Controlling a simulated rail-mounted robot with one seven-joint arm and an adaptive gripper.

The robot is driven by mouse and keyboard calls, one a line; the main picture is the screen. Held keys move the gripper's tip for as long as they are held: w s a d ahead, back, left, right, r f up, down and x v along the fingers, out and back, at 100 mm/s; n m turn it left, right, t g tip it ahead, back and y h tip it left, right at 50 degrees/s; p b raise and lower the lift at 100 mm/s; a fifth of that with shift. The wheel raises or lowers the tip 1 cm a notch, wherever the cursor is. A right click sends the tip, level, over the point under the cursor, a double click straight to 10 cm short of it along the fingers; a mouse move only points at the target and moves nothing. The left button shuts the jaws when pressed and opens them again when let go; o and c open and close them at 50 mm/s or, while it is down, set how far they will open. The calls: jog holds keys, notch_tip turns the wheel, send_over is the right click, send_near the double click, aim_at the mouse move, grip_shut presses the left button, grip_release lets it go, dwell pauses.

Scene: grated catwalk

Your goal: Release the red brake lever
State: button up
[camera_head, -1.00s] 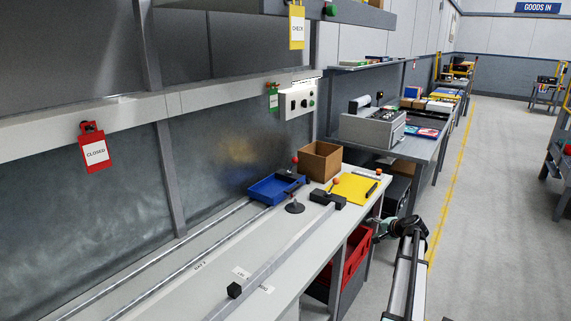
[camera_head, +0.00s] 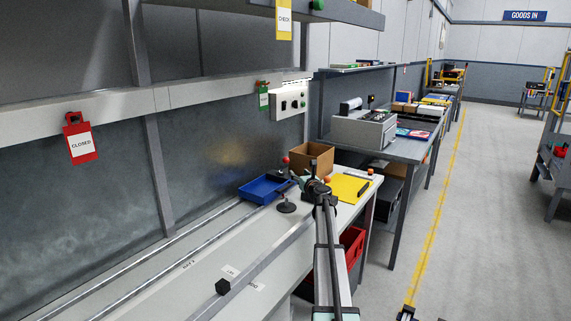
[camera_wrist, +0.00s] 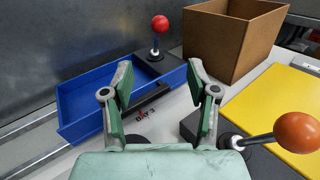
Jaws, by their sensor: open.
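A lever with a red ball knob (camera_wrist: 160,24) stands near upright on a black base (camera_wrist: 155,62) at the right end of the blue tray. The red knob also shows in the head view (camera_head: 285,160). A second lever with an orange ball knob (camera_wrist: 297,132) leans to the right from its own black base. My gripper (camera_wrist: 160,78) is open and empty; the red lever appears ahead, beyond the fingertips and between them. In the head view my gripper (camera_head: 314,184) is over the bench's far part and hides the orange lever's base.
A blue tray (camera_wrist: 78,100) lies left of the fingers. An open cardboard box (camera_wrist: 225,40) stands right of the red lever, with a yellow sheet (camera_wrist: 280,100) in front. A black round-footed stand (camera_head: 286,207) is near my gripper. Rails (camera_head: 150,258) run along the bench.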

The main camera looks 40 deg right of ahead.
aim_at(287, 162)
jog(key=p+x, duration=0.1)
jog(key=x, duration=1.6)
jog(key=shift+f, duration=0.1)
grip_shut()
